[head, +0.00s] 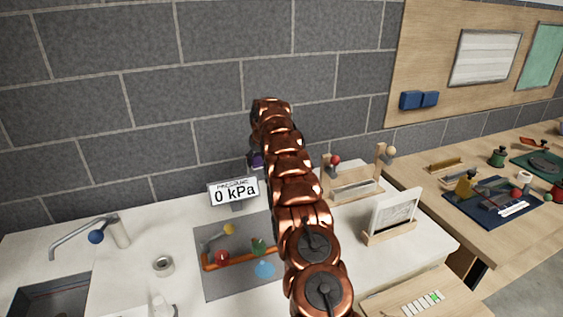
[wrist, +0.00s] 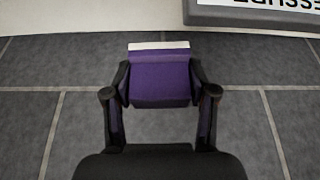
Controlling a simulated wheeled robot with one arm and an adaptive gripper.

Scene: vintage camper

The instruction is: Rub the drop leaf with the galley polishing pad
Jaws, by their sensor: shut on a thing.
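My gripper (wrist: 161,88) is shut on the galley polishing pad (wrist: 160,82), a purple block with a white face at its far end. In the head view the purple pad (head: 256,161) shows only in part behind my copper arm, in front of the grey block wall and above the pressure sign. The pad looks clear of the wall and the counter. A pale wooden panel (head: 385,302) at the lower right, bearing a strip with light and green segments, may be the drop leaf; I cannot tell for sure.
A pressure sign (head: 234,191) reading 0 kPa stands behind a grey mat (head: 213,283) with an orange pipe and valves. A sink (head: 45,296) and tap are at the left. A framed stand (head: 393,215) and wooden rack (head: 352,186) stand right of my arm.

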